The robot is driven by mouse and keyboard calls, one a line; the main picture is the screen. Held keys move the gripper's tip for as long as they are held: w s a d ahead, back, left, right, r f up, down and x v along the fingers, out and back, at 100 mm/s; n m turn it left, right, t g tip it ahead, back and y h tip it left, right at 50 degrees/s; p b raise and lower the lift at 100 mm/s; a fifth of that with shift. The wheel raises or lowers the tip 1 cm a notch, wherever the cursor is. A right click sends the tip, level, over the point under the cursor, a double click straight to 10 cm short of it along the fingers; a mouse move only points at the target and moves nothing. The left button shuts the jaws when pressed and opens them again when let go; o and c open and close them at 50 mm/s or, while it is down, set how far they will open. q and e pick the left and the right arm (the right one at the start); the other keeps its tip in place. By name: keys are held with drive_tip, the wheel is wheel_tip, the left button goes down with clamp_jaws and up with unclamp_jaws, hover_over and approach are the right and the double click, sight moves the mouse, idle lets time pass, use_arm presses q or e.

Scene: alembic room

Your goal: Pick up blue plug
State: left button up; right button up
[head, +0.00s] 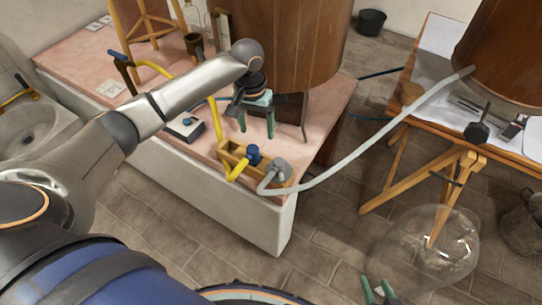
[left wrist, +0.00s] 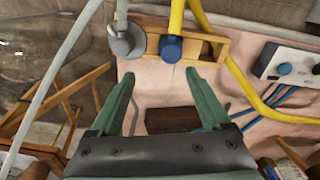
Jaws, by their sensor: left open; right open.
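A blue plug (head: 253,155) sits at the wooden box (head: 233,148) near the pink counter's front corner, with a yellow hose (head: 236,171) joined to it. In the left wrist view the blue plug (left wrist: 171,48) lies beyond and roughly between my fingertips. My left gripper (head: 257,130) is open and empty, above the counter and just behind the box, apart from the plug. Its green fingers also show in the left wrist view (left wrist: 160,75). My right gripper (head: 379,291) is open at the bottom edge, over the floor; only its fingers show.
A grey plug (head: 281,170) with a pale hose (head: 360,166) stands right beside the blue plug. A control box (head: 186,128) with a blue knob lies to the left. A large copper vessel (head: 290,40) rises behind my left gripper. A glass flask (head: 430,250) stands at lower right.

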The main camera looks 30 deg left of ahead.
sight(252, 149)
use_arm(q)
drive_tip(key=shift+n, duration=0.3)
drive_tip(key=f, duration=0.1)
drive_tip(key=f+b, duration=0.1)
drive_tip(key=f, duration=0.1)
drive_tip(key=a+f+b, duration=0.1)
drive_tip(key=f, duration=0.1)
drive_tip(key=shift+w+a+f, duration=0.1)
drive_tip(key=shift+w+f, duration=0.1)
drive_tip(key=shift+w, duration=0.15)
drive_tip(key=f, duration=0.1)
drive_tip(key=f+b, duration=0.1)
drive_tip(key=f, duration=0.1)
drive_tip(key=s+f, duration=0.1)
drive_tip(key=f, duration=0.1)
drive_tip(key=shift+s+a, duration=0.1)
drive_tip(key=shift+a, duration=0.15)
drive_tip(key=shift+f, duration=0.2)
use_arm(e)
drive_tip(key=f, duration=0.2)
drive_tip(key=d, duration=0.1)
drive_tip(key=shift+w+f, duration=0.35)
drive_tip(key=shift+f, duration=0.05)
use_arm(q)
drive_tip(key=shift+c, duration=0.2)
drive_tip(key=shift+r, duration=0.1)
clamp_jaws()
use_arm(e)
drive_tip(key=shift+s+f, duration=0.1)
